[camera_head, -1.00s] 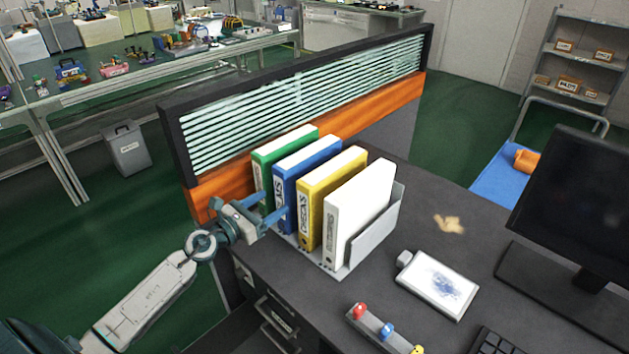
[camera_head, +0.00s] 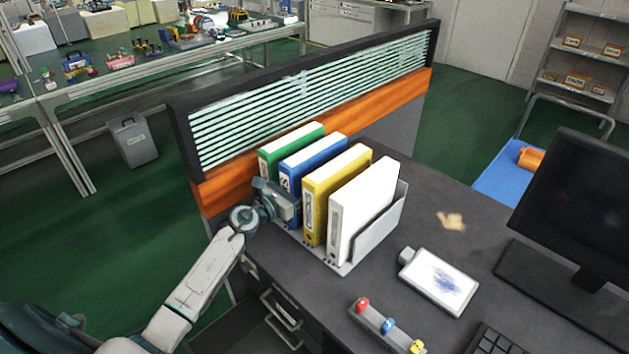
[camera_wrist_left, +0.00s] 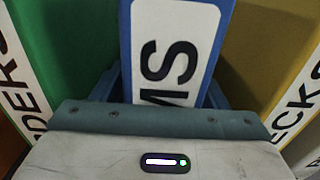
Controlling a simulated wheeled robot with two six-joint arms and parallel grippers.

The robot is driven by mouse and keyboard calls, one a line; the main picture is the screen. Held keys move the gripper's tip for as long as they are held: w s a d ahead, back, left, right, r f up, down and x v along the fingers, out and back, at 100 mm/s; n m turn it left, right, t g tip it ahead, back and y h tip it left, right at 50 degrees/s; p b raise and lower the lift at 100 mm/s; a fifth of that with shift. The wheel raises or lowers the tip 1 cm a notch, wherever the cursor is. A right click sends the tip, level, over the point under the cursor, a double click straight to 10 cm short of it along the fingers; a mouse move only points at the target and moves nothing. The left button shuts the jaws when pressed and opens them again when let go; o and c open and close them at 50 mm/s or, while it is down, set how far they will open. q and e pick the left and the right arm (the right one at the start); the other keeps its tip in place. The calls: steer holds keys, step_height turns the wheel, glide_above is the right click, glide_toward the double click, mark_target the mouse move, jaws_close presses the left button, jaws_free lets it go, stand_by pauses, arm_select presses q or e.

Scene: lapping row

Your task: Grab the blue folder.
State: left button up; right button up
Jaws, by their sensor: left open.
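The blue folder (camera_head: 318,158) stands upright in a grey file rack (camera_head: 375,235) on the desk, between a green folder (camera_head: 292,143) and a yellow folder (camera_head: 338,182). My left gripper (camera_head: 290,203) is at the front of the blue folder and hides the lower part of its spine. In the left wrist view the blue folder's spine (camera_wrist_left: 175,45) with its white label fills the middle, and the open fingers show on both sides of it. Contact cannot be told. My right gripper is not in view.
A white folder (camera_head: 365,210) stands at the rack's right end. A slatted partition (camera_head: 310,100) rises behind the rack. A white tablet-like item (camera_head: 438,283), a strip with coloured knobs (camera_head: 385,325) and a monitor (camera_head: 570,210) are to the right.

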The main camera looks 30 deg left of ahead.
arm_select(q)
steer(key=shift+c, duration=0.2)
steer(key=c, duration=1.3)
steer(key=shift+r, duration=0.1)
